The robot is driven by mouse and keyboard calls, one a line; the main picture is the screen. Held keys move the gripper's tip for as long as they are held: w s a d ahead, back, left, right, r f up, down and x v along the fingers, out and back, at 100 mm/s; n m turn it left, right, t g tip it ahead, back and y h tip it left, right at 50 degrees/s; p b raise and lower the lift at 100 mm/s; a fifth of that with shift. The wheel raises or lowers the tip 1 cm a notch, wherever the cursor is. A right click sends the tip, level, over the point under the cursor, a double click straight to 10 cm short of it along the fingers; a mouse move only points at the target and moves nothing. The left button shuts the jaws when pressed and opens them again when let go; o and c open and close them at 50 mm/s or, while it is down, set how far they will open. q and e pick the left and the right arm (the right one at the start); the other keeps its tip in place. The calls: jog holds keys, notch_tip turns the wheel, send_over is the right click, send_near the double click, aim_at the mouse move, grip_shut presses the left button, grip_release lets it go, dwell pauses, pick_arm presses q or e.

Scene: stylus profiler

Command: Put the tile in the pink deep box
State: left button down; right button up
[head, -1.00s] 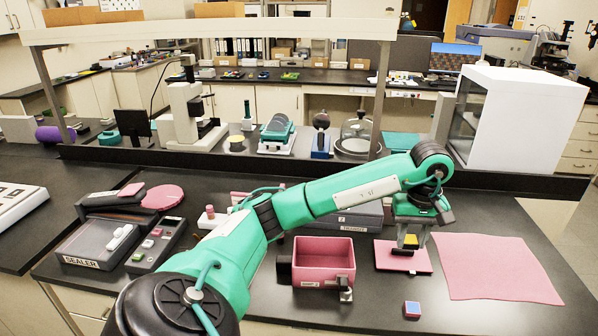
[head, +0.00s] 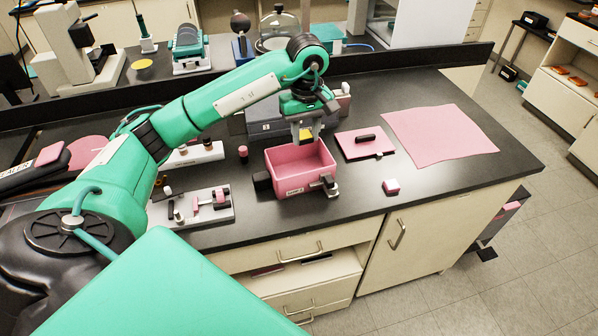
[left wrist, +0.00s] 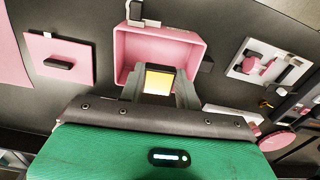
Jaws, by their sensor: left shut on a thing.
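The pink deep box (head: 300,178) stands open on the black bench in the middle of the head view. It also shows in the left wrist view (left wrist: 193,42), with its interior facing the camera. My left gripper (head: 306,136) is over the box's far side, pointing down. It is shut on the tile (left wrist: 160,79), which has a yellow face and dark edge. Only a small yellow part of the tile shows between the fingers in the head view (head: 306,133). The tile appears over the box opening; its exact height above the floor is unclear. My right gripper is not in view.
A pink square plate with a black handle (head: 352,150) lies right of the box. A pink mat (head: 440,135) lies farther right. A grey tray with small parts (head: 190,208) is left of the box.

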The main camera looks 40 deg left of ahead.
aim_at(305, 178)
pick_arm(q)
notch_tip(305, 178, down, 11)
jog(key=p, duration=0.3)
jog(key=shift+f, duration=0.55)
notch_tip(305, 178, down, 3)
jog(key=shift+f+p, duration=0.1)
jog(key=shift+p, duration=0.55)
jog(key=shift+f, duration=0.4)
jog(key=shift+f+b, duration=0.2)
jog(key=shift+b, duration=0.1)
jog(key=c, duration=1)
grip_release()
jog(key=shift+r, duration=0.15)
